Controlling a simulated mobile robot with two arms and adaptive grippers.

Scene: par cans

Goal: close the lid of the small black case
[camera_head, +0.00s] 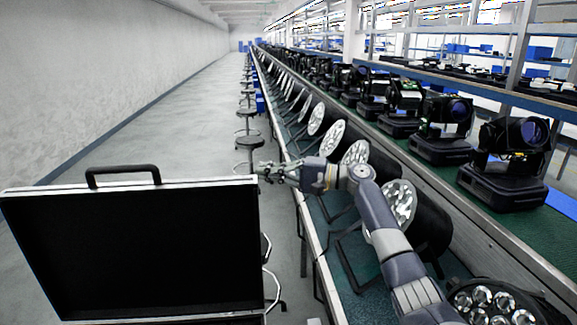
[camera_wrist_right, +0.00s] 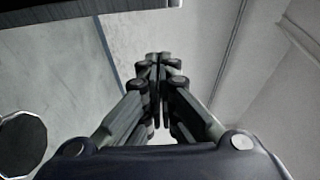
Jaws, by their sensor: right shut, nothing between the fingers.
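The black case stands at the lower left of the head view, its lid (camera_head: 140,250) raised upright with a silver rim and a black handle (camera_head: 123,176) on its top edge. The case's lower part is mostly out of view. My right gripper (camera_head: 262,170) is just right of the lid's top right corner and seems apart from it. In the right wrist view the fingers of my right gripper (camera_wrist_right: 158,60) are together with nothing between them. A dark edge (camera_wrist_right: 90,12) at the top of that view looks like part of the case. My left gripper is not in view.
A long bench with a green top (camera_head: 445,180) runs along the right, carrying several moving-head lights (camera_head: 508,160). Several par cans (camera_head: 398,205) line a lower shelf beside my right arm. Stools (camera_head: 249,143) stand on the open grey floor (camera_head: 180,135) behind the lid.

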